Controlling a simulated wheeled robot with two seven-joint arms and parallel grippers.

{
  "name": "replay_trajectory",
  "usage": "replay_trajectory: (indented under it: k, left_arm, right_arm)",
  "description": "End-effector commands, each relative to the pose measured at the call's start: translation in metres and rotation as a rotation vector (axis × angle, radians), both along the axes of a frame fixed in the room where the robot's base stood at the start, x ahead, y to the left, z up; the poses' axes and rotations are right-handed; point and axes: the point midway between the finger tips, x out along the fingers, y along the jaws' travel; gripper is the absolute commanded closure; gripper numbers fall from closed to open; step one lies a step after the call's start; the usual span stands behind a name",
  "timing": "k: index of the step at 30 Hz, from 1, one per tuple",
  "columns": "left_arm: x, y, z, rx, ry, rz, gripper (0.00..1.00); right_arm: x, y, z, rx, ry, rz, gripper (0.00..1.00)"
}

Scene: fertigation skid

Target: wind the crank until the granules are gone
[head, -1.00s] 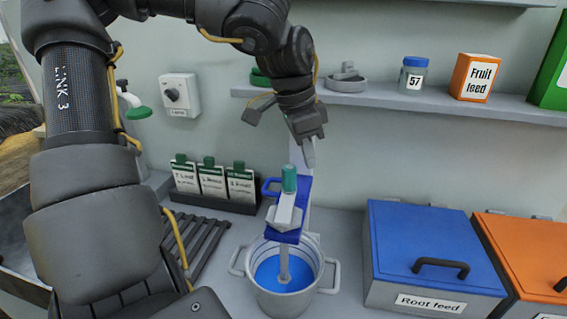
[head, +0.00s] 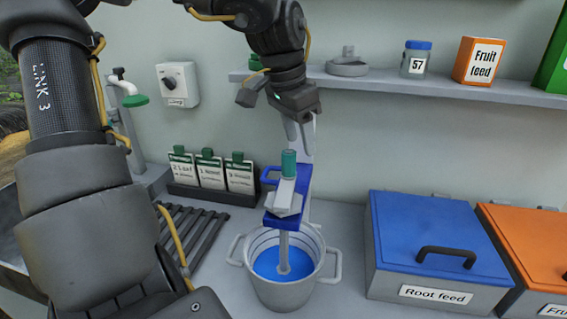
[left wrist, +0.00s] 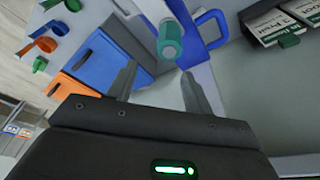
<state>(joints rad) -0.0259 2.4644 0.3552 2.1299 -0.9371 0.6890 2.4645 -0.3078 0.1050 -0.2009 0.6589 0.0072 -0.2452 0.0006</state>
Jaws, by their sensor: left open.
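The crank's green knob (head: 289,163) stands upright on a pale crank arm (head: 286,194) on a blue bracket (head: 270,219). A shaft runs down from it into a grey two-handled pot (head: 285,296) holding blue liquid (head: 268,263). My left gripper (head: 300,146) is open and empty, just above the knob and apart from it. In the left wrist view, the knob (left wrist: 168,48) lies beyond my two spread fingers (left wrist: 160,88), with the blue bracket (left wrist: 210,25) beside it. I cannot make out any granules. My right gripper is not in view.
A blue Root feed bin (head: 425,240) and an orange bin (head: 530,245) stand right of the pot. A shelf (head: 400,84) runs behind. Labelled packets (head: 210,172) and a dark rack (head: 195,230) are left. Bare counter lies between pot and blue bin.

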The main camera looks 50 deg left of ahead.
Motion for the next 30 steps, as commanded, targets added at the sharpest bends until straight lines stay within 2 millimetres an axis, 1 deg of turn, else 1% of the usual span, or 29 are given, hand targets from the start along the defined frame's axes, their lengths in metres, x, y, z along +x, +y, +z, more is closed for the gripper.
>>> replay_trajectory:
  k: [5, 8, 11, 19, 27, 30]
  left_arm:
    - [0.000, 0.000, 0.000, 0.000, 0.000, 0.000, 0.49]
    - [0.000, 0.000, 0.004, 0.000, 0.000, 0.000, 0.49]
    - [0.000, 0.000, 0.012, 0.000, -0.001, 0.000, 0.49]
    - [0.000, 0.000, 0.041, 0.001, -0.001, -0.002, 0.49]
    - [0.000, 0.000, 0.068, 0.000, -0.001, 0.000, 0.49]
    - [0.000, 0.000, 0.071, 0.000, 0.000, 0.000, 0.49]
  right_arm:
    - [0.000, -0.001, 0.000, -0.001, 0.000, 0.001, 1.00]
    - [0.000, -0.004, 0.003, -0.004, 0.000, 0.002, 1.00]
    - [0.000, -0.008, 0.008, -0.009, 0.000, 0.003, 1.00]
    - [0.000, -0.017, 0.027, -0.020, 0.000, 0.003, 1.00]
    - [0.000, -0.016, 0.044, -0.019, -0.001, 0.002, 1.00]
    - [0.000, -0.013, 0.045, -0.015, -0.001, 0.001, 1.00]
